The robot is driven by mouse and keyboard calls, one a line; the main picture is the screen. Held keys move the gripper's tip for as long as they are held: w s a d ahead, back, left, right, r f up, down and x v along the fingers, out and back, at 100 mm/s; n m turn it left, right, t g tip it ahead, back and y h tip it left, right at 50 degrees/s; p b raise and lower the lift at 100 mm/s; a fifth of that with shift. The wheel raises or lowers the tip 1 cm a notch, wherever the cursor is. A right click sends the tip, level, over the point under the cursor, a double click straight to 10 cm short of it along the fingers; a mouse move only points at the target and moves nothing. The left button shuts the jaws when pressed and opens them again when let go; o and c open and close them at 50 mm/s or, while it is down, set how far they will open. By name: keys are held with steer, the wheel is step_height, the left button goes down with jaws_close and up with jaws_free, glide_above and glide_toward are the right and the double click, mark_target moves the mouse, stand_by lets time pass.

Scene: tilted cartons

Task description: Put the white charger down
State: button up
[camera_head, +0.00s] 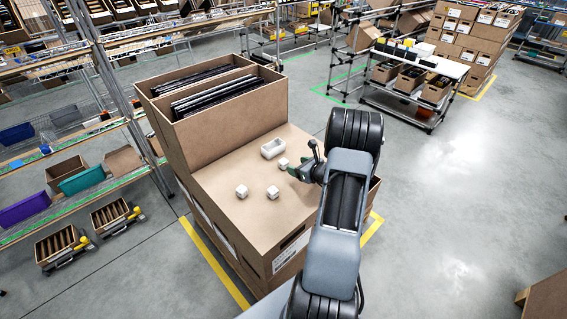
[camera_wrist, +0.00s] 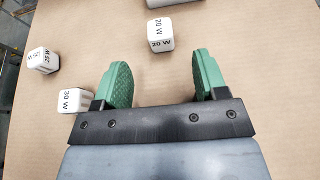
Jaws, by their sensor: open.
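Three white cube chargers stand apart on the brown carton top. The 20 W charger (camera_wrist: 160,35) lies just beyond my fingertips, and it also shows in the head view (camera_head: 283,163). The 30 W charger (camera_wrist: 75,100) is left of my left finger, also in the head view (camera_head: 272,192). A third charger (camera_wrist: 43,60), its label turned and hard to read, is farther left, also in the head view (camera_head: 242,191). My gripper (camera_wrist: 158,78), with green fingers, is open with only bare cardboard between them; the head view shows it (camera_head: 302,165) over the right side of the top.
A taller carton (camera_head: 228,134) holding dark flat items rises behind. Bare cardboard lies at the front. Shelving (camera_head: 70,170) stands at left.

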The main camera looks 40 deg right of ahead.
mark_target(284, 161)
steer(key=shift+p+x, duration=0.85)
steer(key=shift+x, duration=3.65)
steer(key=shift+c, duration=0.2)
steer(key=c, duration=1)
steer(key=shift+c, duration=0.2)
steer(key=shift+r, duration=0.2)
